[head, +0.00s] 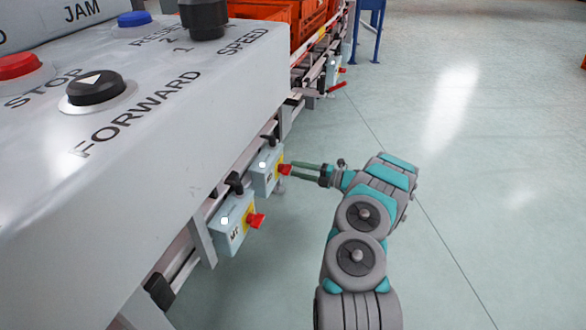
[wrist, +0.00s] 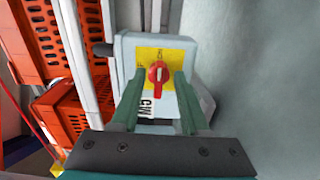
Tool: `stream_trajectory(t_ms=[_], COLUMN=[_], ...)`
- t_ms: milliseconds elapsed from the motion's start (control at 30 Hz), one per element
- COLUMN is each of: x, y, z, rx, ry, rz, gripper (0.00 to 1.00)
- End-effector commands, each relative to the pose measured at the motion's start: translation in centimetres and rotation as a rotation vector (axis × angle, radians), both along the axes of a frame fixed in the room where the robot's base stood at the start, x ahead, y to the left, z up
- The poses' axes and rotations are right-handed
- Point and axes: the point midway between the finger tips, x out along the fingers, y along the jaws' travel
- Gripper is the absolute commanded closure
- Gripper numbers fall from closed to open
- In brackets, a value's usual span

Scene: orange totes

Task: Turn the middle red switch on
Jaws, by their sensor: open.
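The middle red switch (head: 285,170) is a red rotary knob on a yellow plate on the front of a pale blue-grey box (head: 264,168) at the conveyor's side. In the wrist view the red knob (wrist: 158,76) stands roughly upright in the picture, on the yellow plate (wrist: 162,60) with small lettering above it. My gripper (head: 294,168) reaches the knob from the right. In the wrist view its two green fingers (wrist: 160,76) are apart, one on each side of the knob. I cannot tell whether they touch it.
A nearer box (head: 236,222) has another red switch (head: 257,220). A farther switch (head: 342,70) sits along the conveyor. A large grey control panel (head: 150,130) fills the left. Orange totes (head: 300,20) lie behind it. Open floor (head: 480,150) is at right.

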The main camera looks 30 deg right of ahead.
Motion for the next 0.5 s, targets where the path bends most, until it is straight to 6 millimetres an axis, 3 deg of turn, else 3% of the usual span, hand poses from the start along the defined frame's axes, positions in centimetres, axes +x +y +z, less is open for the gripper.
stream_trajectory(t_ms=[200, 500], x=[-2.6, -3.9], y=[-2.9, -4.0], z=[0.0, 0.1], rx=[-0.001, 0.001], ry=[-0.001, -0.002], rz=[-0.009, -0.007], gripper=[0.55, 0.55])
